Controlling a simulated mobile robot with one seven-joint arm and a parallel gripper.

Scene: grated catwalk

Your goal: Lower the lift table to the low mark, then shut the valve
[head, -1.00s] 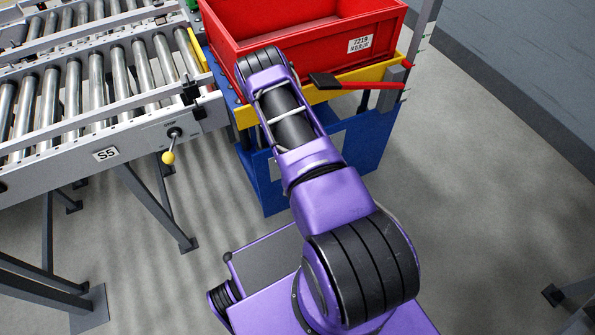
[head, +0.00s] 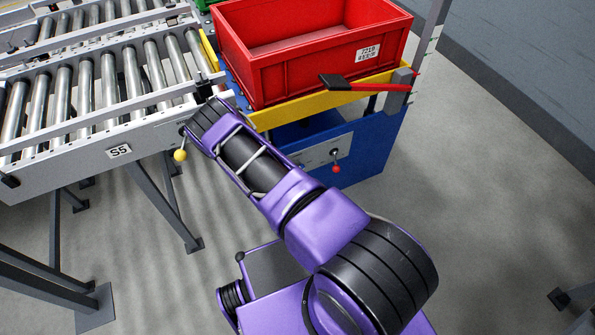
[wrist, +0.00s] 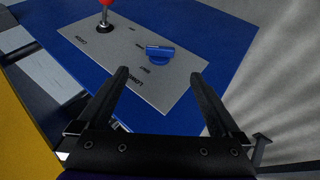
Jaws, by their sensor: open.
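The lift table has a blue base (head: 375,150) and a yellow top frame (head: 290,112), carrying a red bin (head: 300,80) beside the roller conveyor. A light panel (head: 318,158) on the base bears a red-knobbed lever (head: 336,168). The wrist view shows this panel (wrist: 100,62) with the red knob (wrist: 107,3) at the top and a blue handle (wrist: 160,53) right of centre. Its lettering is mostly too small to read. My gripper (wrist: 159,77) is open and empty, its fingers pointing towards the panel near the blue handle. The arm hides it in the head view.
The conveyor (head: 60,150), marked S5, stands at left with a yellow-knobbed lever (head: 181,155). A red bar with a black end (head: 345,85) projects across the table's front right. A grey post (head: 425,45) with small marks stands at right.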

